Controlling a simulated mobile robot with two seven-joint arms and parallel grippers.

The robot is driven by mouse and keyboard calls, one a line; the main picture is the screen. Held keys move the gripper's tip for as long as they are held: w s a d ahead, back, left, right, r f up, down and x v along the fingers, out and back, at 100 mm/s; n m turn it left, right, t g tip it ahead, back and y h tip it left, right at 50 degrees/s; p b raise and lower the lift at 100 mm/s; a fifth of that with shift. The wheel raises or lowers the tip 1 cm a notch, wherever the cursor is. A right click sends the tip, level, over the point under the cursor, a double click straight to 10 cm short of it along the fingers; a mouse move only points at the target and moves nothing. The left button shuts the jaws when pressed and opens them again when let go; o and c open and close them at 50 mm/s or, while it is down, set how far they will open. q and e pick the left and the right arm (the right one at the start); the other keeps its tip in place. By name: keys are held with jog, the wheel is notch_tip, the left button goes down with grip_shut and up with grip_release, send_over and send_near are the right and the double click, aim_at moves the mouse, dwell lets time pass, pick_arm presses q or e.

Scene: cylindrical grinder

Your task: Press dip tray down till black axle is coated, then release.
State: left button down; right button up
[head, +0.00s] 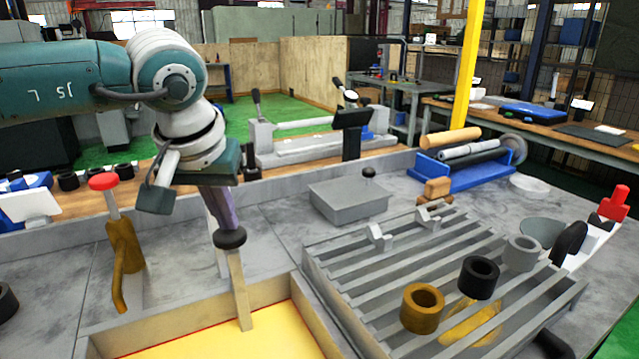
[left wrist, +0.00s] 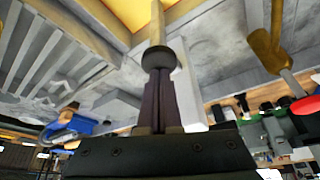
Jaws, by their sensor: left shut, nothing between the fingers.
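The dip tray, with light wooden-coloured walls and yellow liquid (head: 235,335), is at the bottom of the head view and cut off by the edge. A pale upright post (head: 239,285) at its back carries a round black knob (head: 230,238). My left gripper (head: 228,227) is shut and empty, pointing down with its dark purple fingertips at the top of the knob. They appear to touch it. The left wrist view shows the shut fingers (left wrist: 158,82) lined up with the knob (left wrist: 158,57). I cannot make out a black axle with certainty. My right gripper is not in view.
A slatted grey rack (head: 340,290) stands right of the tray, with a black ring (head: 479,278) and a brass ring (head: 422,307). A brass lever with a red knob (head: 103,182) stands left. A grey box (head: 347,201) and blue roller stand (head: 455,167) are behind.

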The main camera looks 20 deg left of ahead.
aim_at(225, 238)
pick_arm(q)
jog(key=shift+f+b, duration=2.5)
jog(key=shift+f, duration=0.4)
jog(key=shift+r, duration=0.1)
dwell(0.3)
notch_tip(225, 238, up, 20)
jog(key=p, duration=1.4)
jog(key=shift+p, duration=0.4)
dwell(1.2)
jog(key=shift+d, duration=0.1)
dwell(0.3)
